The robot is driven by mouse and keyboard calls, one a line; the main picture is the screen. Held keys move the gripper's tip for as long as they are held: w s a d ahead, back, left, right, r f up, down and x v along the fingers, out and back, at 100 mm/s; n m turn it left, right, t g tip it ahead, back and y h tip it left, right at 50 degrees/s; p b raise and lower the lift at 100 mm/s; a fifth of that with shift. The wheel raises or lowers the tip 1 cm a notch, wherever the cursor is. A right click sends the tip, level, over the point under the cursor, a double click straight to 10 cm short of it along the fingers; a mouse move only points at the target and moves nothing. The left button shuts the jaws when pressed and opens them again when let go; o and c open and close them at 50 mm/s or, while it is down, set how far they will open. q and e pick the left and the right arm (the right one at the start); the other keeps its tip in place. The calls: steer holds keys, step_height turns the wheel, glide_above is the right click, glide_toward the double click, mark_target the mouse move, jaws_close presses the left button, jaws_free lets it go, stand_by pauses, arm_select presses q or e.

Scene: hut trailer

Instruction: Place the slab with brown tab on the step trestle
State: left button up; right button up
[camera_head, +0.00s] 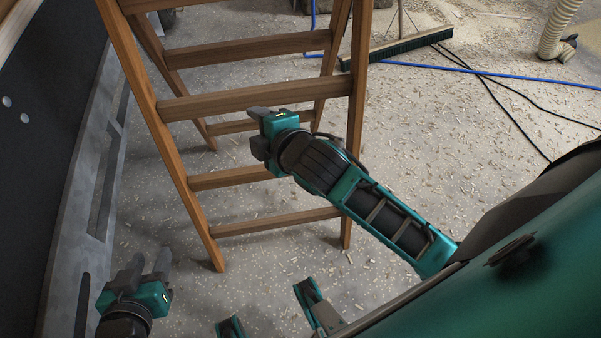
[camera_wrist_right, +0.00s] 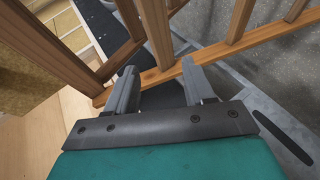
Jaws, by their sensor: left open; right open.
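The wooden step trestle (camera_head: 250,98) stands upright in the upper middle of the head view, with several rungs and its legs on the floor. Its wooden bars also cross the right wrist view (camera_wrist_right: 245,42). My right gripper (camera_head: 256,130) is open and empty, in front of the trestle between its rails in the head view. Its two fingers point towards the wooden bars in the right wrist view (camera_wrist_right: 160,76); contact cannot be told. My left gripper (camera_head: 148,263) is open and empty at the lower left, left of the trestle's foot. I cannot make out a slab with a brown tab.
A broom (camera_head: 395,48) lies behind the trestle on the right. A blue hose (camera_head: 480,72), a black cable (camera_head: 505,108) and a ribbed hose (camera_head: 560,25) are at the upper right. A grey slotted frame (camera_head: 92,165) runs along the left. Wood chips litter the floor.

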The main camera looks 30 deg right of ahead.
steer(key=s+d+f+m+g+y, duration=0.1)
steer(key=s+d+f+m, duration=0.1)
steer(key=s+f+m, duration=0.7)
steer(key=s+m, duration=0.2)
steer(key=m, duration=0.3)
steer(key=shift+d+f+g, duration=0.25)
steer(key=shift+g, duration=0.05)
steer(key=shift+s, duration=0.1)
arm_select(q)
steer(key=s+a+r+y+p, duration=0.1)
steer(key=a+r+p, duration=0.2)
steer(key=p, duration=0.6)
step_height(320, 180, up, 2)
steer(key=shift+s+r+p, duration=0.15)
steer(key=shift+s+p, duration=0.2)
arm_select(e)
step_height(320, 180, up, 6)
steer(key=s+d+h, duration=0.1)
steer(key=d, duration=0.1)
steer(key=shift+s+d+f, duration=0.25)
steer(key=shift+d, duration=0.15)
